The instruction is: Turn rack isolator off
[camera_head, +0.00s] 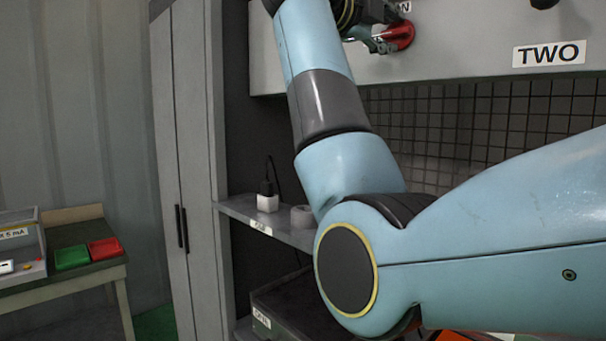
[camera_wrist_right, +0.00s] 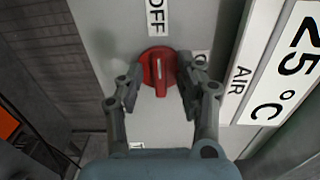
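A red rotary knob (camera_wrist_right: 159,72) sits on a pale grey panel (camera_wrist_right: 105,35). In the wrist view it lies between the two fingers of my right gripper (camera_wrist_right: 157,90), with an OFF label (camera_wrist_right: 157,17) beyond it. The fingers are apart on either side of the knob; whether they touch it is unclear. In the head view the red knob (camera_head: 402,36) shows at the top, beside my right gripper (camera_head: 372,42), and my right arm covers much of the scene. My left gripper is not in view.
A TWO label (camera_head: 549,54) is on the panel to the right. A shelf (camera_head: 285,228) holds a white block (camera_head: 267,203) with a black plug. A bench (camera_head: 95,270) with a green tray (camera_head: 72,257) and red tray (camera_head: 105,247) stands at the left. Grey cabinet doors (camera_head: 185,120) stand between.

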